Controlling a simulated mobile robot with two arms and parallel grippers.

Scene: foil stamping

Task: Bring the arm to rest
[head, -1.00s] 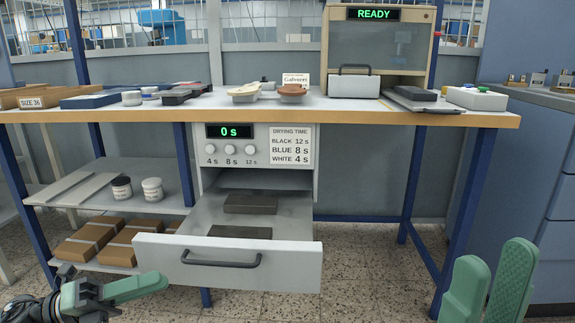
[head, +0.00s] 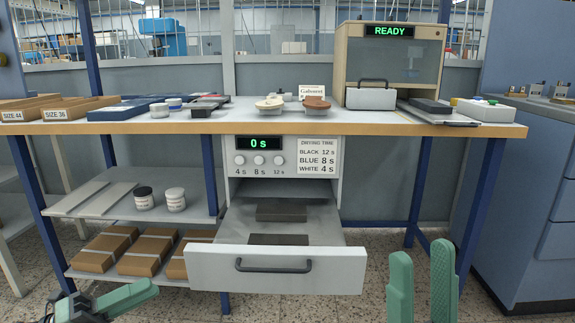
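My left gripper (head: 128,299) is at the bottom left of the head view, low in front of the bench and left of the drawer. Its green fingers are seen from the side, and I cannot tell whether they are apart. My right gripper (head: 422,275) is at the bottom right, with its two green fingers upright and a gap between them. It is open and empty, right of the open drawer (head: 275,270). Both grippers are apart from the bench (head: 380,131). The rest of both arms is mostly out of view.
The drawer under the drying timer (head: 266,143) stands pulled out, with dark blocks (head: 281,211) inside. A machine reading READY (head: 389,65) stands on the bench. Two jars (head: 175,199) and several brown parcels (head: 145,252) are on the left shelves. A blue cabinet (head: 545,200) is at right.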

